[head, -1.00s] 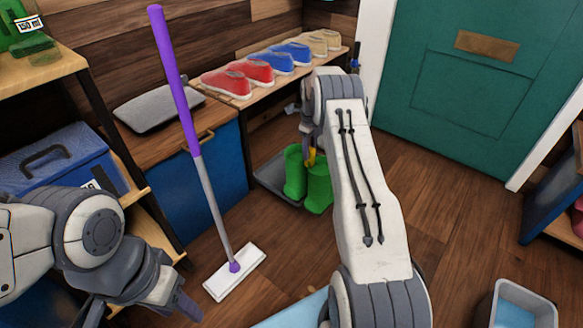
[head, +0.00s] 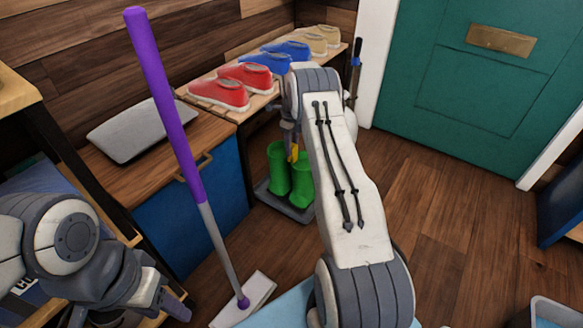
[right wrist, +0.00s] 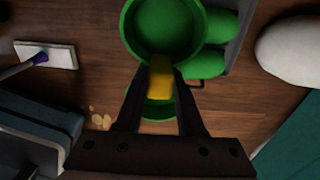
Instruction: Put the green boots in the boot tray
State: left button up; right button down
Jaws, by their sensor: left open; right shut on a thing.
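The pair of green boots (head: 278,168) stands upright in front of and over the dark grey boot tray (head: 297,214), beneath the shoe bench. I cannot tell whether their soles touch the tray. My right gripper (head: 293,143) is above the boots, partly hidden by my right arm. In the right wrist view its fingers (right wrist: 161,72) are shut on a yellow piece (right wrist: 160,88) between the green boot openings (right wrist: 168,30). A grey edge, seemingly the tray (right wrist: 246,30), lies beside the boot toes. My left gripper (head: 128,308) is open and empty at the lower left.
A purple-handled mop (head: 170,110) leans across the left, its white head (head: 245,303) on the floor. Red shoes (head: 220,94), blue shoes and tan shoes stand on the bench. A blue cabinet (head: 190,220) is left of the tray. Wooden floor (head: 430,210) is clear before the green door (head: 470,90).

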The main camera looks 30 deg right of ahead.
aim_at(292, 160)
notch_tip(292, 160, down, 6)
jog(key=b, duration=0.3)
jog(key=shift+w+f, duration=0.1)
jog(key=shift+f, duration=0.15)
jog(key=shift+r, duration=0.1)
jog(key=c, duration=0.5)
grip_release()
notch_tip(292, 160, up, 12)
jog(key=p, duration=0.6)
